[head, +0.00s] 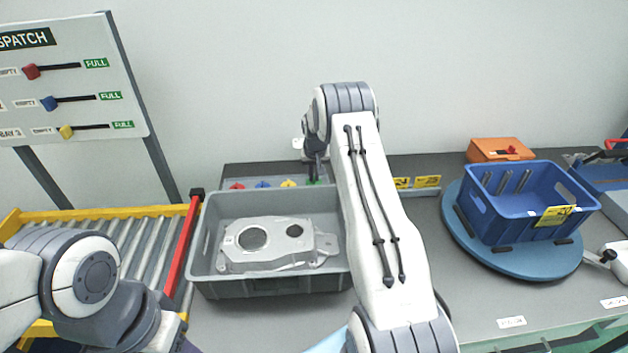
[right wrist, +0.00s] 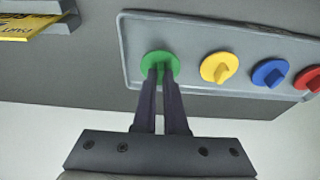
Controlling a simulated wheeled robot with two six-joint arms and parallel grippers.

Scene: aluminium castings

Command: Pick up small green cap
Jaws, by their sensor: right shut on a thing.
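The small green cap (right wrist: 150,62) is at one end of a row of caps on a grey tray (right wrist: 190,30) in the right wrist view. My right gripper (right wrist: 160,72) is shut on the cap's raised grip, with both dark fingers close together. Whether the cap is clear of the tray, I cannot tell. In the head view my right gripper (head: 314,172) reaches down behind the grey crate, and the green cap (head: 311,182) shows just below it. My left arm is at the lower left, with its gripper out of view.
Yellow (right wrist: 220,67), blue (right wrist: 269,73) and red (right wrist: 308,78) caps sit beside the green one. A grey crate (head: 225,287) holding an aluminium casting (head: 275,262) stands in front. A blue crate (head: 490,215) on a round turntable (head: 462,232) is at the right.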

